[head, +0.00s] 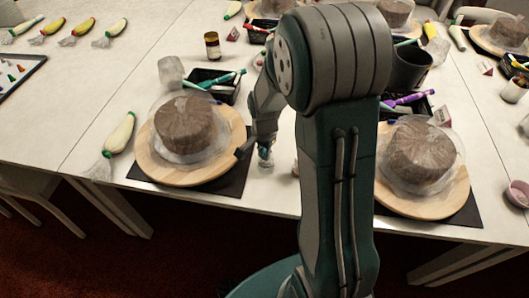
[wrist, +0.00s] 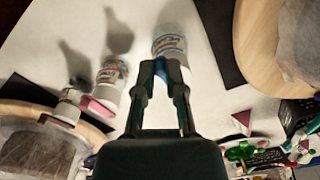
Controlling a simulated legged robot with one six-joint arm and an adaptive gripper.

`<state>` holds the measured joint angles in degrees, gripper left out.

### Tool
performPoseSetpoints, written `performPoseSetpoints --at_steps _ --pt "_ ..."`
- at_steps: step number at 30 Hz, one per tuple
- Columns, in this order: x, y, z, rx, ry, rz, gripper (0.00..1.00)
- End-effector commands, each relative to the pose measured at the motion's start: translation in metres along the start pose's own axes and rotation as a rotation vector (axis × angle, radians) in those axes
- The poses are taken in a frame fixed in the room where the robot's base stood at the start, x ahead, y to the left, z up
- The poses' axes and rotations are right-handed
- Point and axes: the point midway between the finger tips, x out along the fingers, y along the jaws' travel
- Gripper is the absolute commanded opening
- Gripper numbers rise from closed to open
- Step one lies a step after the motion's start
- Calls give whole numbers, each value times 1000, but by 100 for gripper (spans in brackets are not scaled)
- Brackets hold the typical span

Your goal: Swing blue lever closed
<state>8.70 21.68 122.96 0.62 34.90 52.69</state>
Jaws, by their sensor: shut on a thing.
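A small white jar with a printed label (wrist: 170,40) stands on the white table in the wrist view. A blue part, which looks like the blue lever (wrist: 161,69), shows at its near side between my fingertips. My gripper (wrist: 162,78) is shut on this blue part; the fingers hide much of it, so I cannot tell its angle. In the head view my gripper (head: 264,148) reaches down between two cake turntables, with part of a jar (head: 265,161) below it.
Wooden turntables with wrapped brown cakes stand left (head: 150,168) and right (head: 455,200) of my arm, on dark mats. In the wrist view, a second jar (wrist: 111,76) with a pink part and another small jar (wrist: 68,108) stand to the left. Black trays with pens (head: 225,92) lie behind.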

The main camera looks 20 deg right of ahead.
Motion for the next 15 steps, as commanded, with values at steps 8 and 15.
performPoseSetpoints --at_steps 8,15 --pt "1 0 0 -1 -1 0 18" --pt "0 0 0 -1 0 0 50"
